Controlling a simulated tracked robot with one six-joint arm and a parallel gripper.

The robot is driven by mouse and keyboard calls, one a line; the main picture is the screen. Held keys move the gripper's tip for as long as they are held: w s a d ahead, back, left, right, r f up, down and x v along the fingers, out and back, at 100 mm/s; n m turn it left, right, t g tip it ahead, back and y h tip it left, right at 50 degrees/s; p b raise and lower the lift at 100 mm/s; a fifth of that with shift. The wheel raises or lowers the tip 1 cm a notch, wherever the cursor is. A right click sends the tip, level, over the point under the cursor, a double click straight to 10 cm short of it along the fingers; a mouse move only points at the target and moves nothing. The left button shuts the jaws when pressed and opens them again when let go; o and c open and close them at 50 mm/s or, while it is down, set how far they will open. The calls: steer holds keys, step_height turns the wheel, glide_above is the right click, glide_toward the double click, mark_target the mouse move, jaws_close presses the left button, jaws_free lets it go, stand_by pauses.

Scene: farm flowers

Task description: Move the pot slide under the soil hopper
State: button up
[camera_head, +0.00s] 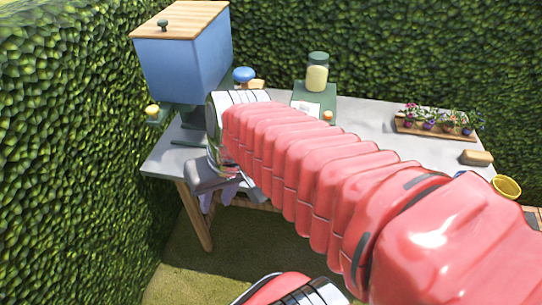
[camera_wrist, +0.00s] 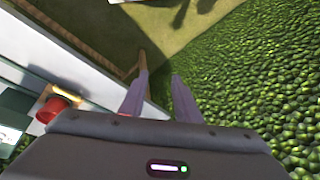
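The soil hopper (camera_head: 183,70) is a blue box with a wooden lid and a dark knob, on a dark green stand at the table's left end. I cannot make out the pot slide for sure; my arm hides part of the table in front of the hopper. In the wrist view, a small red round thing (camera_wrist: 58,110) with a yellowish rim sits by a green part (camera_wrist: 14,112). My gripper (camera_head: 217,198) is at the table's front edge, below and right of the hopper. Its two fingers (camera_wrist: 160,90) stand apart with nothing between them, over the ground.
The grey table (camera_head: 370,120) has wooden legs. A green stand with a jar (camera_head: 317,78), a blue-topped thing (camera_head: 244,75), a flower tray (camera_head: 437,126) and a yellow pot (camera_head: 506,187) are to the right. Hedges (camera_head: 70,150) close the left and back.

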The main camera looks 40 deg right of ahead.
steer(key=w+d+f+m+t+y, duration=0.1)
steer(key=w+d+f+m+y, duration=0.3)
steer(key=d, duration=0.3)
steer(key=w+d+f+m+t+y, duration=0.2)
steer(key=d+f+m+y, duration=0.1)
steer(key=d+f+m, duration=0.3)
steer(key=s+d+f+m+t+h, duration=0.1)
steer(key=d+f+m+t, duration=0.1)
steer(key=d, duration=0.5)
steer(key=s+d+f+m+t+h, duration=0.1)
steer(key=d+f+m+t, duration=0.1)
steer(key=d, duration=0.4)
steer(key=s+d+f+m+t+h, duration=0.1)
steer(key=s+d+f+m+t, duration=0.1)
steer(key=d+m+t, duration=0.2)
steer(key=shift+d+m+h, duration=0.3)
steer(key=shift+d, duration=1.55)
steer(key=shift+w, duration=0.1)
steer(key=x, duration=1.3)
steer(key=shift+w+a+r, duration=0.1)
steer(key=shift+w, duration=0.3)
steer(key=shift+c, duration=0.2)
